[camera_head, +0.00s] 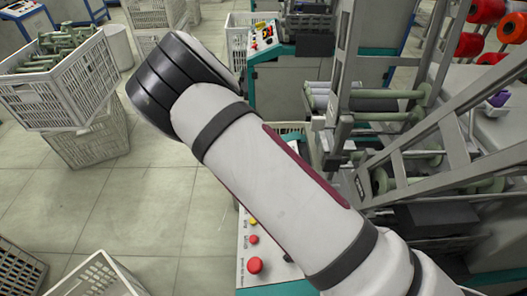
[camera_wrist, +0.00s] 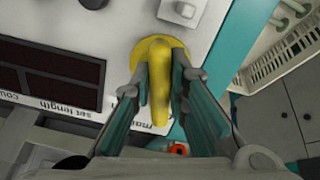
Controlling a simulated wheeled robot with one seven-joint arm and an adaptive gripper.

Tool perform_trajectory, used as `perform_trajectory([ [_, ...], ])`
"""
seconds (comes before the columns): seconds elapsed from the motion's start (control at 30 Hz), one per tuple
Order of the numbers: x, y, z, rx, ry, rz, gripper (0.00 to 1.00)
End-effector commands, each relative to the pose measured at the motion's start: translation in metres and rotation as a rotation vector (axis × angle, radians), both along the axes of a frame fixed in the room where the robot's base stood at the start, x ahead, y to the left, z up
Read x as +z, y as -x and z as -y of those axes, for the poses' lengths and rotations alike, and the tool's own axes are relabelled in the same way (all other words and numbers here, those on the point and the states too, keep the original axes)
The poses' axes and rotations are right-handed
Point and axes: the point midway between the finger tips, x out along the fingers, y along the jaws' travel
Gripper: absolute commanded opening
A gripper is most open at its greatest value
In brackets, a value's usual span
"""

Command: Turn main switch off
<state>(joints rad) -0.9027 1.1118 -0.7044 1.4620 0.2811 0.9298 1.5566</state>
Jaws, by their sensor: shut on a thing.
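The main switch (camera_wrist: 159,88) has a yellow handle on a round yellow plate and shows in the wrist view. It sits on a pale panel at the top middle of that view. My gripper (camera_wrist: 161,78) is shut on the handle, with one teal-padded finger on each side of it. The handle points toward the bottom of the wrist view. A printed label beside the plate is partly hidden by my fingers. In the head view, my arm crosses the middle, and I cannot see the gripper or the main switch there.
A dark display (camera_wrist: 45,75) marked "set length" is left of the switch. A grey box-like part (camera_wrist: 180,11) is just above it. In the head view, a panel with a red button (camera_head: 255,265) lies below my arm. Bobbin crates (camera_head: 62,75) stand left; machine frames are right.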

Motion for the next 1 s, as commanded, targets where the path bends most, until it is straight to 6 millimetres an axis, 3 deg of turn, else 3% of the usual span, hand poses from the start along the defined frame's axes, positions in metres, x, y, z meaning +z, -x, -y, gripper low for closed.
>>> perform_trajectory([
  [0.4,0.0003,-0.0008,-0.0015,0.195,-0.002,-0.090,0.00],
  [1.0,0.0004,-0.0013,-0.0013,0.232,0.000,-0.105,0.00],
])
